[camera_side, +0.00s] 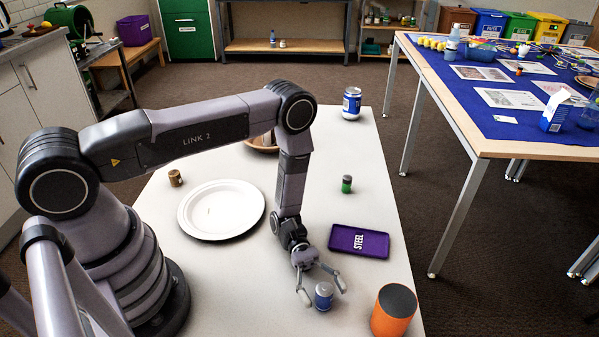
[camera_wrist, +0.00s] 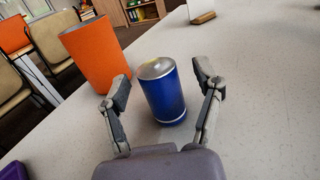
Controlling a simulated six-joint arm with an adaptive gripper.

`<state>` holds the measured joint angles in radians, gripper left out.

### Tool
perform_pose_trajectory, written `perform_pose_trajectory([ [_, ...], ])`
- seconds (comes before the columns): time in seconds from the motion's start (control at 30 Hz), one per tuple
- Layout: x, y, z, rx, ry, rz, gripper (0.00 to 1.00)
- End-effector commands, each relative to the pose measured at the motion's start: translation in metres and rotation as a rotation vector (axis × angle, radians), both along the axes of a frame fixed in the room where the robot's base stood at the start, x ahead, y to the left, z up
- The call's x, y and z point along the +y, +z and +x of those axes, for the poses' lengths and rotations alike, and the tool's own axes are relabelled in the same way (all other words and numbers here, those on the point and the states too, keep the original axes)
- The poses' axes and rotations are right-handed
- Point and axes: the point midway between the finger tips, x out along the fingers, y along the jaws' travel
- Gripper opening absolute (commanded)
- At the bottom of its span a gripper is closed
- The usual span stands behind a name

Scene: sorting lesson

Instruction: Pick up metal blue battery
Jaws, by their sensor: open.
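The metal blue battery (camera_side: 323,296) stands upright on the white table near its front edge. It has a silver top rim. In the wrist view the battery (camera_wrist: 163,92) stands between the two fingers. My gripper (camera_side: 322,289) is open and low over the table, with one finger on either side of the battery. In the wrist view my gripper (camera_wrist: 159,88) shows a gap between each finger and the battery, so neither finger appears to touch it.
An orange cylinder with a dark top (camera_side: 393,311) stands right of the battery. A white plate (camera_side: 221,210), a green battery (camera_side: 347,184), a brown battery (camera_side: 175,178) and a blue-white can (camera_side: 351,103) are farther back.

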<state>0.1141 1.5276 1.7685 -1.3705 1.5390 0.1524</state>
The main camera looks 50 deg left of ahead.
Motion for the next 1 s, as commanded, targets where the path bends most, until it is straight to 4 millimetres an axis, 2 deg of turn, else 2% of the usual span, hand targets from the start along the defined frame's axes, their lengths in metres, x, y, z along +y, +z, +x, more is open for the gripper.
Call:
perform_pose_trajectory([
  [0.17, -0.0003, 0.0000, -0.0001, 0.000, 0.001, 0.000, 0.66],
  [0.2, -0.0002, 0.0000, -0.0001, 0.000, 0.001, 0.000, 0.63],
  [0.7, 0.0000, 0.0000, 0.0000, 0.000, 0.000, 0.000, 0.00],
  [1.0, -0.0001, 0.0014, 0.0002, 0.000, 0.000, 0.000, 0.00],
])
